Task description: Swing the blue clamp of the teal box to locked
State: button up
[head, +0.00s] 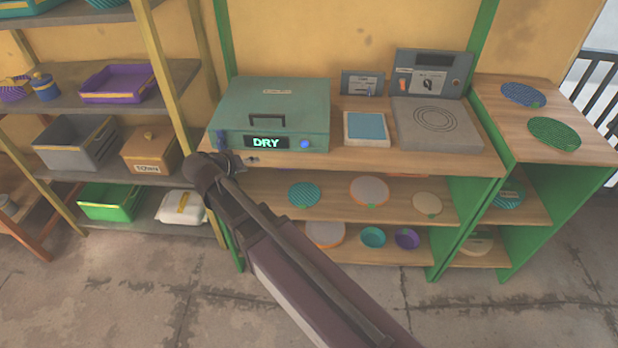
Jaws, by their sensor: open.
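The teal box (290,102) stands on the left of the wooden worktop, lid down, with a dark handle and a lit "DRY" display (266,142) on its front. A small blue knob-like piece (305,144) sits right of the display. A dark blue piece (222,139) shows at the box's left front corner, beside my arm's end; I cannot tell whether it is the clamp, or its position. My gripper (240,160) is small and dark at that corner, open, with no object seen in it. Whether it touches the box is unclear.
Right of the box are a small sign panel (362,84), a white tray with a blue pad (366,128) and a grey plate device (436,124). Shelves below hold plates and bowls. A yellow-post rack (160,70) stands close on the left. My arm crosses the front.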

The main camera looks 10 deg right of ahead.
jog(key=s+d+f+g+y+p, duration=0.1)
jog(key=s+d+g, duration=0.2)
jog(key=d, duration=0.5)
jog(key=s+d+f+g+y+p, duration=0.1)
jog(key=s+d+g+p, duration=0.1)
jog(key=d, duration=0.6)
jog(key=shift+s+f+n+g+y, duration=0.3)
jog(key=shift+s+n+g, duration=0.15)
jog(key=shift+s, duration=0.25)
